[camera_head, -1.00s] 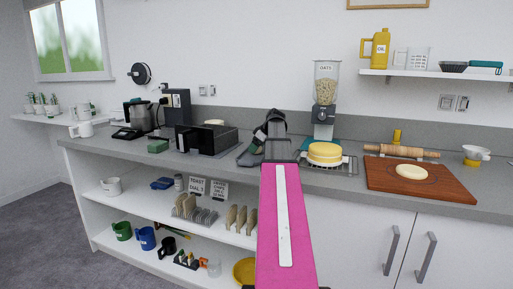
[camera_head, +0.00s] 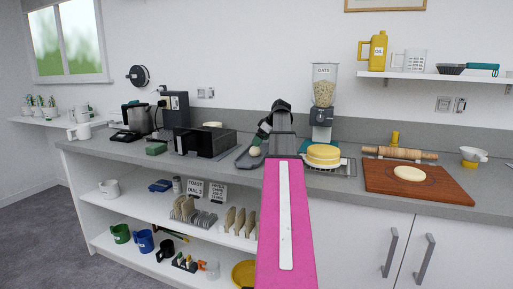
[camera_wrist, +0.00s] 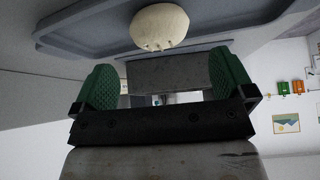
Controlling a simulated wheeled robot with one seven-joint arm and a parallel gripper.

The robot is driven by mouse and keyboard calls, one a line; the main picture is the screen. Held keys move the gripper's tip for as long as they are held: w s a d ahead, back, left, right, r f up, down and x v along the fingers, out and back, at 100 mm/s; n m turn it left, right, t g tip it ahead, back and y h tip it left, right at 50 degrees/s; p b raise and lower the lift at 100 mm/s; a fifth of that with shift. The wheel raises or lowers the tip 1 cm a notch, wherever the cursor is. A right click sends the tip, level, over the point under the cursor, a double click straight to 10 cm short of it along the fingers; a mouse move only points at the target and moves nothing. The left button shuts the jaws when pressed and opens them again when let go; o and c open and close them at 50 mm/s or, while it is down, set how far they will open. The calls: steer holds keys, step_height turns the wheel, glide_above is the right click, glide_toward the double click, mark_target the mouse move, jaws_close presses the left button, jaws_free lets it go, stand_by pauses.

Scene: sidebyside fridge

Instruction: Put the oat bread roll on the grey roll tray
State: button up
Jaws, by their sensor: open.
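The oat bread roll (camera_head: 255,151), pale and round, sits on the grey roll tray (camera_head: 243,162) on the counter, between the black oven and the oat dispenser. The wrist view shows the roll (camera_wrist: 160,26) resting on the tray (camera_wrist: 90,38), with the tray's rim around it. My gripper (camera_head: 264,139) is just above and to the right of the roll. In the wrist view its green fingers (camera_wrist: 162,62) stand wide apart with nothing between them, and the roll is beyond their tips. My arm hides the right part of the tray in the head view.
A yellow cake or cheese round (camera_head: 323,153) on a wire rack and the oat dispenser (camera_head: 322,105) stand close to the right of my arm. The black oven (camera_head: 205,142) is to the left. A wooden board (camera_head: 420,182) with a dough round (camera_head: 411,173) lies further right.

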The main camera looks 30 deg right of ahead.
steer(key=v, duration=0.6)
